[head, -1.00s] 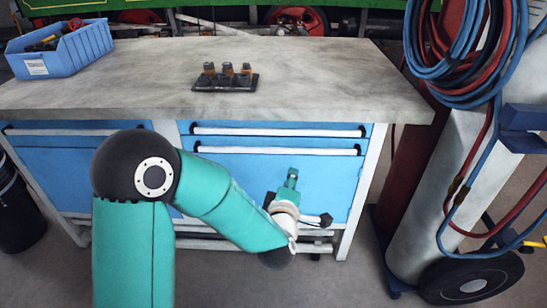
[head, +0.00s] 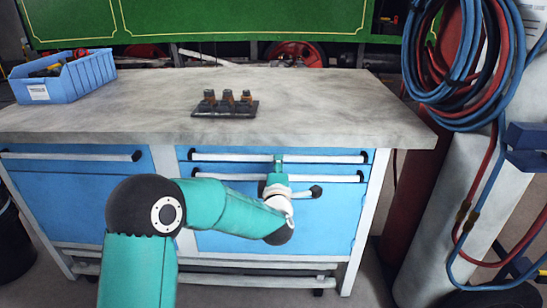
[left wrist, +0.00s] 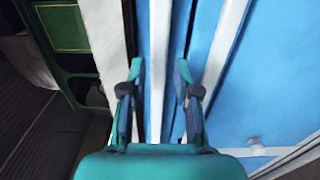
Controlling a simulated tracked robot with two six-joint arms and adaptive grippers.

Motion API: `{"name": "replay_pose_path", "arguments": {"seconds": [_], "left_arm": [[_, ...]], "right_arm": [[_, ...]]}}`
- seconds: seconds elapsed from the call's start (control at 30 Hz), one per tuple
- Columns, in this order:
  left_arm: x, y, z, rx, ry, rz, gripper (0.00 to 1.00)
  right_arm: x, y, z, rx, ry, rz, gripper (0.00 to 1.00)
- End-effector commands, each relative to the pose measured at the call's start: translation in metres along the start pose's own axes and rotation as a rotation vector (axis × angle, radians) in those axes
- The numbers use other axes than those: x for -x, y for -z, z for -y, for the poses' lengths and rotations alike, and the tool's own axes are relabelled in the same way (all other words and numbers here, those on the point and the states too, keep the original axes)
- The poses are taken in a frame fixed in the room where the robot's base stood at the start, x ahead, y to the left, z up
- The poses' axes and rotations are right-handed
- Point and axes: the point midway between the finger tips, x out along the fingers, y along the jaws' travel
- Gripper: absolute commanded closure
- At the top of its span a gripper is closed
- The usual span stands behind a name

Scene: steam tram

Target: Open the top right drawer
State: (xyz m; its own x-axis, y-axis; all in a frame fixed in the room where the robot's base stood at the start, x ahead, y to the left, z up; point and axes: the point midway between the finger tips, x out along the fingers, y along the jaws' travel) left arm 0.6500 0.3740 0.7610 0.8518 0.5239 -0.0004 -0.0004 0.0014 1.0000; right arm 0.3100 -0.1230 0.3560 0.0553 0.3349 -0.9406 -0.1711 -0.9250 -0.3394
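The top right drawer is a narrow blue front under the worktop, closed, with a long white handle bar (head: 325,158) on black ends. My left gripper (head: 278,158) is at the middle of this handle in the head view. In the left wrist view my left gripper (left wrist: 159,75) is open, one finger on each side of a white bar (left wrist: 158,50), which looks like the top handle. I cannot tell whether the fingers touch it. My right gripper is not in view.
A second drawer handle (head: 330,178) runs close below. The grey worktop (head: 330,105) holds a dark block with three fittings (head: 226,104) and a blue bin (head: 65,78). A gas cylinder trolley with looped hoses (head: 460,60) stands to the right.

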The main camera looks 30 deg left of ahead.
Motion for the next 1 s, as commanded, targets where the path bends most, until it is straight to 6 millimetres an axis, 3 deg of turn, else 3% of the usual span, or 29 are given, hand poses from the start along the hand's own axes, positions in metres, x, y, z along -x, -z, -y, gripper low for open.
{"name": "replay_pose_path", "arguments": {"seconds": [0.1,0.3,0.67,0.87,1.0], "left_arm": [[-0.021,0.001,0.001,-0.001,-0.001,-0.001,0.69],[-0.04,0.0,0.0,-0.001,-0.001,0.001,0.69],[-0.045,-0.001,0.0,-0.001,0.001,0.003,0.69],[-0.045,-0.001,0.0,-0.001,0.001,0.003,0.99],[-0.045,-0.001,0.001,-0.001,0.002,0.003,1.0]], "right_arm": [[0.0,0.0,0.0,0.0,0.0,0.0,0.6],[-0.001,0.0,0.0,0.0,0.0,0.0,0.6],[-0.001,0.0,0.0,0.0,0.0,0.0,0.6],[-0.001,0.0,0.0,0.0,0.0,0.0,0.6],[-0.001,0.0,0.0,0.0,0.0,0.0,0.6]]}}
